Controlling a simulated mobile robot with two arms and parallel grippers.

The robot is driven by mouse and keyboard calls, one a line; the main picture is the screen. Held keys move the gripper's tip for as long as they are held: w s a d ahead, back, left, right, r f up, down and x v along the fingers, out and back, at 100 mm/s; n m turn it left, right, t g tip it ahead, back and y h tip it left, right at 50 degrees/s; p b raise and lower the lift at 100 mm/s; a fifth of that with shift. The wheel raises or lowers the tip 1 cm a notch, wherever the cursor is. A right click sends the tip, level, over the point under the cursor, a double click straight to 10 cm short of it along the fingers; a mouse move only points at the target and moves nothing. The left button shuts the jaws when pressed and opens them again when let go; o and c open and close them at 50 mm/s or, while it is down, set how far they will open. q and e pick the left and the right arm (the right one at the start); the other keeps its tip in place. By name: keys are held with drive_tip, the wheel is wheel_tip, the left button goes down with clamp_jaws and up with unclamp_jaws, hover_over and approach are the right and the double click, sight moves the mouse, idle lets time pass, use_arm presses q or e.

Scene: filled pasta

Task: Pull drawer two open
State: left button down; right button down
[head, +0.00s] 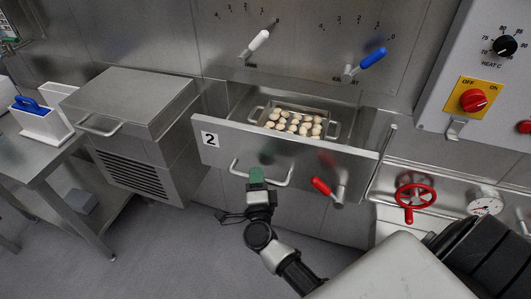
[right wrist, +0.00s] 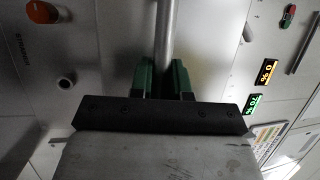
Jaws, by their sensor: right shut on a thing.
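Drawer two (head: 345,162) stands open, its steel front labelled "2" and pulled out from the wall unit. A tray (head: 337,131) with several round pale pasta pieces sits inside it. The drawer's bar handle (head: 289,176) runs across the lower part of the front. My right gripper (head: 257,174), with green finger pads, is shut on this handle near its middle. In the right wrist view, the handle bar (right wrist: 167,40) passes between the two green pads. The pads hide part of the bar. My left gripper is not in view.
A red-handled lever (head: 322,186) sticks out right of the drawer handle. A red valve wheel (head: 415,196) and a gauge (head: 483,200) are farther right. A closed steel cabinet (head: 135,95) and a side table (head: 52,150) stand at left. The floor (head: 160,245) below is open.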

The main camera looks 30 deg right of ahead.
drive_tip(key=s+a, duration=0.8)
drive_tip(key=a, duration=0.1)
drive_tip(key=shift+s+a+p, duration=0.2)
drive_tip(key=shift+a+p, duration=0.2)
drive_tip(key=c, duration=1.1)
unclamp_jaws()
drive_tip(key=b+v, duration=0.1)
drive_tip(key=v, duration=0.6)
drive_tip(key=shift+s, duration=0.15)
drive_tip(key=shift+f, duration=0.1)
